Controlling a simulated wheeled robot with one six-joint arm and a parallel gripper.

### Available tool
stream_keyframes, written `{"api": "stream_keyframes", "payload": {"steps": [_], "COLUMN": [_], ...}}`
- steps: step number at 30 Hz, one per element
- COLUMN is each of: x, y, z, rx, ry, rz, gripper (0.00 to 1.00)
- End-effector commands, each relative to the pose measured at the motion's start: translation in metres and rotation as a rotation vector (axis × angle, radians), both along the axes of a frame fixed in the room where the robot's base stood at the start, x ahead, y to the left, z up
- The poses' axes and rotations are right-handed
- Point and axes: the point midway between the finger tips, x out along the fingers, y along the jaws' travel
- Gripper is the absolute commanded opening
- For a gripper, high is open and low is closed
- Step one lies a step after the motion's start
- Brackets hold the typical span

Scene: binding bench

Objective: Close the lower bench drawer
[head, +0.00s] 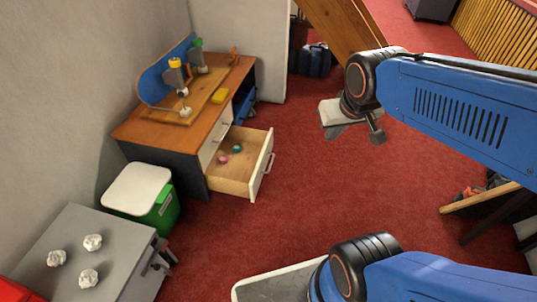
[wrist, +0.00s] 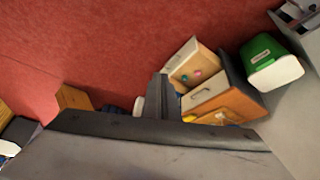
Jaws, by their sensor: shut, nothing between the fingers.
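The lower drawer (head: 232,180) of the wooden-topped bench (head: 136,128) is pulled well out, its white front and handle facing the open floor. In it lie a pink item (head: 223,159) and a green item (head: 237,149). The drawer also shows open in the wrist view (wrist: 190,60). The upper drawer (head: 215,140) above it looks shut. My gripper (head: 356,134) is shut and empty, in the air to the right of the drawer and well apart from it. Its jaws are partly hidden by its own body in the head view.
A green bin with a white lid (head: 140,187) stands close by the drawer's near side. A grey cabinet (head: 105,245) with crumpled white balls is at the near left. Red carpet (head: 310,200) lies clear in front of the drawer. A wooden beam (head: 345,28) stands behind my arm.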

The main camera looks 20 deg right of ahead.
Motion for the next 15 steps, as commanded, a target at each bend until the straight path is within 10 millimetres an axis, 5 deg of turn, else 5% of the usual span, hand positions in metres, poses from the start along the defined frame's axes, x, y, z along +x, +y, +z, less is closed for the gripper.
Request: {"api": "stream_keyframes", "payload": {"steps": [15], "x": [0.138], "y": [-0.030], "z": [-0.048], "rx": [-0.017], "ry": [-0.062], "rz": [-0.109], "gripper": [0.00]}}
